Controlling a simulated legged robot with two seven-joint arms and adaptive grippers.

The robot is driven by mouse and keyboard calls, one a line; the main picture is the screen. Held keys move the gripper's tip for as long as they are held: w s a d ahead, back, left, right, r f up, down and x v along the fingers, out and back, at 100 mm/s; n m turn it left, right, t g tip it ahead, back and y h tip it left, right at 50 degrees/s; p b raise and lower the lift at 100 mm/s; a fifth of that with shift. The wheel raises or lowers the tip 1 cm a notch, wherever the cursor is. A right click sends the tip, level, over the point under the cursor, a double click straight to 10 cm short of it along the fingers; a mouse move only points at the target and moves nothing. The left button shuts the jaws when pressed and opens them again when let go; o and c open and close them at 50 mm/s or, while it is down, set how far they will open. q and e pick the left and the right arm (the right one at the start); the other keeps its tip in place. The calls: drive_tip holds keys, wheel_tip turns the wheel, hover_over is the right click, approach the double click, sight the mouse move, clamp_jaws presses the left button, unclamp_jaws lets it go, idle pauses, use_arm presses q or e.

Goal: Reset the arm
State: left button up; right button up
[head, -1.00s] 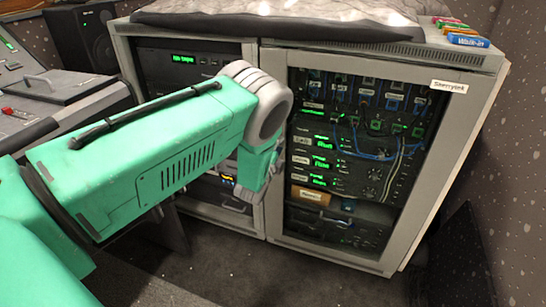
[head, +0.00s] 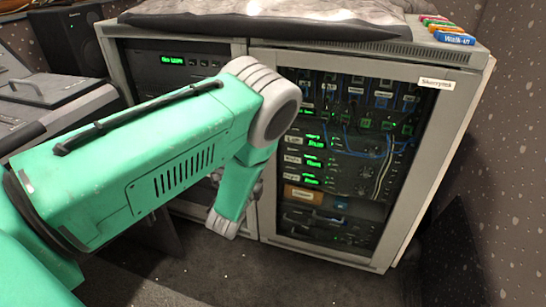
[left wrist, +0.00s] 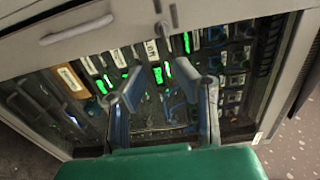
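My left arm (head: 150,155) is green with a grey joint and reaches in from the left of the head view. Past the joint, its lower part hangs down in front of the equipment rack (head: 420,160); the fingers are mostly hidden there. In the left wrist view my left gripper (left wrist: 168,92) is open. Its two grey fingers are well apart, with nothing between them, and point toward the rack front, which also shows there (left wrist: 70,45). I cannot tell the gap to the rack. My right arm and gripper are in neither view.
The rack holds units with green displays (head: 313,165) and blue cables (head: 365,150). A dark padded cover (head: 270,25) and several coloured labelled blocks (head: 455,38) lie on top. A console (head: 50,95) stands left. Carpeted floor (head: 230,270) is clear before the rack.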

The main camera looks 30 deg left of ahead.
use_arm(q)
drive_tip(key=s+d+f+n+g+p, duration=0.1)
drive_tip(key=s+f+n+g, duration=0.2)
drive_tip(key=s, duration=0.3)
drive_tip(key=s+d+f+n+g+h+p, duration=0.1)
drive_tip(key=s+d+f+n+g+p, duration=0.15)
drive_tip(key=s, duration=0.25)
drive_tip(key=s+d+f+n+g+p, duration=0.1)
drive_tip(key=s+f+n+g, duration=0.25)
drive_tip(key=s, duration=0.25)
drive_tip(key=s+d+r+n+g+h+p, duration=0.1)
drive_tip(key=s+d+n+g, duration=0.2)
drive_tip(key=s, duration=0.7)
drive_tip(key=s+d+r+n+g+h+p, duration=0.1)
drive_tip(key=s+d+r+n+g+h, duration=0.1)
drive_tip(key=s, duration=0.8)
drive_tip(key=d+n+g, duration=0.1)
drive_tip(key=d+g, duration=0.1)
drive_tip(key=g, duration=0.1)
drive_tip(key=shift+s, duration=0.2)
drive_tip(key=shift+w+f, duration=0.1)
drive_tip(key=shift+o, duration=0.6)
drive_tip(key=shift+w+a+f, duration=0.1)
